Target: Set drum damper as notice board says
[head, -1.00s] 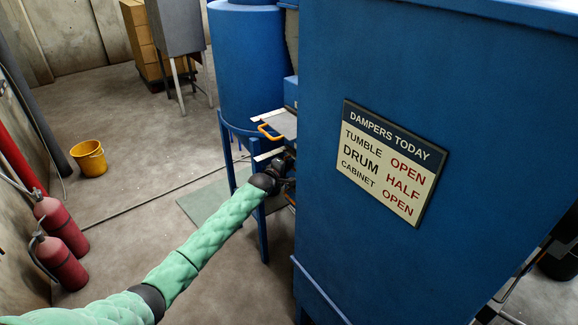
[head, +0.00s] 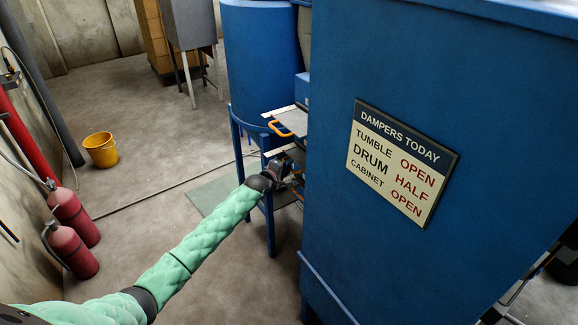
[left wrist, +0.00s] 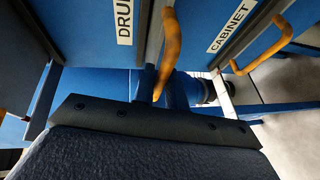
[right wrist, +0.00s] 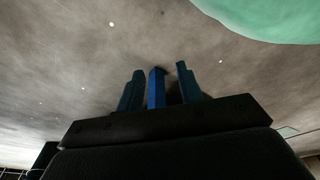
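The notice board (head: 403,163) reads TUMBLE OPEN, DRUM HALF, CABINET OPEN. In the left wrist view a DRUM label (left wrist: 124,20) and a CABINET label (left wrist: 231,27) sit on blue plates. An orange handle (left wrist: 170,45) by the DRUM label reaches down between my left fingers; whether they press on it is unclear. The CABINET plate has another orange handle (left wrist: 272,50). My left gripper (head: 290,172) is at the damper plates, partly hidden by the cabinet's edge. My right gripper (right wrist: 158,90) is open, over floor; a blue bar shows between its fingers.
A large blue cabinet (head: 440,270) fills the right of the head view. A plate with an orange handle (head: 281,128) juts out above my left gripper. Red extinguishers (head: 72,250) and a yellow bucket (head: 100,150) stand at left, with clear floor between.

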